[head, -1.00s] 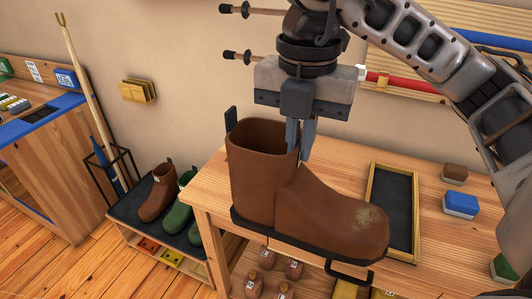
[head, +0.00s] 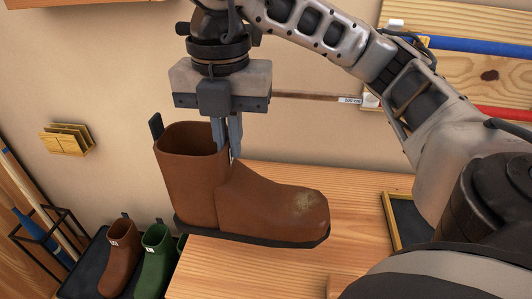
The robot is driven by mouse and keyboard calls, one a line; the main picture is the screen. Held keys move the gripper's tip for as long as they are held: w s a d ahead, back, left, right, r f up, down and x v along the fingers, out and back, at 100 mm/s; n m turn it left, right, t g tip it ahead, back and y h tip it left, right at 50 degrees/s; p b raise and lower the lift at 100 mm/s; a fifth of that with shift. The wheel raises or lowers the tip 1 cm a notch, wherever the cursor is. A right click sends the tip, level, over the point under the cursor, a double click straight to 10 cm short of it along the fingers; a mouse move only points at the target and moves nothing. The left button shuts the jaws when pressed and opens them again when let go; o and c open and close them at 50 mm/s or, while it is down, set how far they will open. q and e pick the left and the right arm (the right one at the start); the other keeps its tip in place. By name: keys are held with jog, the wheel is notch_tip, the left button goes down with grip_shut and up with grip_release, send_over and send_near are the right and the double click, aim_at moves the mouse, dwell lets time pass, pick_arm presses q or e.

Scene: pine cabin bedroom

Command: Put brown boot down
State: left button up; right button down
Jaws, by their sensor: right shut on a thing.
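The brown boot (head: 235,195) has a dark sole, a black pull tab at the back and a pale scuff on its toe. It is upright with its toe to the right, in front of or over the left part of the wooden bench (head: 350,200). I cannot tell for sure whether its sole touches the bench top. My right gripper (head: 229,150) points down and is shut on the boot's shaft rim, on the side toward the toe. My left gripper is not in view.
A dark tray at lower left holds another brown boot (head: 120,258) and a green boot (head: 157,247). A wood-framed dark tray (head: 405,225) lies on the bench at right, partly hidden by my arm. A black wire stand (head: 45,235) with poles is at far left.

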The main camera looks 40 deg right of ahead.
pick_arm(q)
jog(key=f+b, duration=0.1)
jog(key=b, duration=0.2)
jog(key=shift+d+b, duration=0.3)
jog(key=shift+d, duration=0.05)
pick_arm(e)
jog(key=w+d+f, duration=0.2)
jog(key=d+f, duration=0.4)
jog(key=w+d+f, duration=0.3)
jog(key=d+f, duration=0.3)
jog(key=shift+w+f, duration=0.25)
jog(key=shift+f, duration=0.1)
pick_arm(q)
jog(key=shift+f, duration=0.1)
pick_arm(e)
jog(key=shift+d, duration=0.1)
jog(key=shift+f, duration=0.2)
jog(key=c, duration=1.6)
grip_release()
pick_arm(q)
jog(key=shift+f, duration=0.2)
